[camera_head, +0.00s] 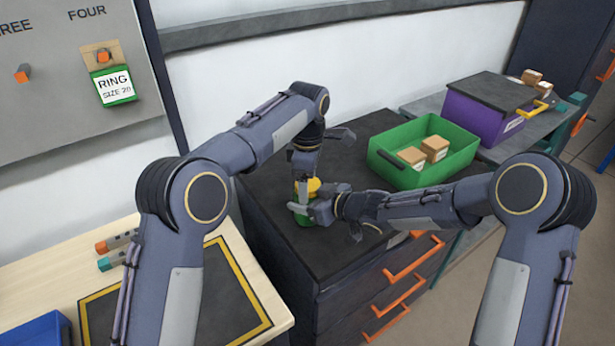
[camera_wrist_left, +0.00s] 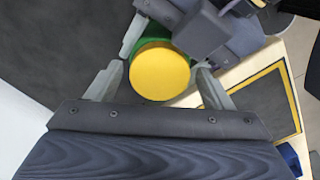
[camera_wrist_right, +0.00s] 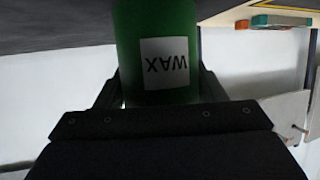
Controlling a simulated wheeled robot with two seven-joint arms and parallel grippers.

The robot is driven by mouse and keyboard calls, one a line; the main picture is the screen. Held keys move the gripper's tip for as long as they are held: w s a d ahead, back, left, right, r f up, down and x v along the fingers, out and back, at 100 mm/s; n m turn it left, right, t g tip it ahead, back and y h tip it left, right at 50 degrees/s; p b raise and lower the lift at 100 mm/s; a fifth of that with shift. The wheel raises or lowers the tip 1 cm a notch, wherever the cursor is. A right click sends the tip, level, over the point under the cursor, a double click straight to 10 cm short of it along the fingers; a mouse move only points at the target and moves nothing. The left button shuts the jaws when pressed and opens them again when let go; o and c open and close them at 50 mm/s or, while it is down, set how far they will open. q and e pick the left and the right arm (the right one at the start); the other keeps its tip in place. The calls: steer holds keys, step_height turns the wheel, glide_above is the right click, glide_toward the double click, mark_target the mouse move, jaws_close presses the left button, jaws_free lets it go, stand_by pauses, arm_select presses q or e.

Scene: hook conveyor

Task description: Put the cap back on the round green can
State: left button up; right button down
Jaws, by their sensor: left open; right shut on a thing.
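The round green can (camera_head: 305,221) stands on the dark cabinet top. Its white WAX label (camera_wrist_right: 165,63) appears upside down in the right wrist view. The yellow cap (camera_head: 314,184) is at the top of the can; I cannot tell if it is fully seated. In the left wrist view the cap (camera_wrist_left: 160,75) covers most of the can, with a green edge (camera_wrist_left: 150,43) showing behind it. My left gripper (camera_wrist_left: 160,88) is open above, its fingers on either side of the cap. My right gripper (camera_head: 308,209) is shut on the can from the side.
A wooden table (camera_head: 50,272) is at left.

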arm_select(q)
steer(key=shift+c, duration=0.4)
steer(key=c, duration=0.9)
steer(key=m, duration=0.9)
steer(key=shift+m, duration=0.4)
steer(key=m, duration=0.3)
steer(key=o, duration=1.1)
steer(key=shift+c, duration=0.2)
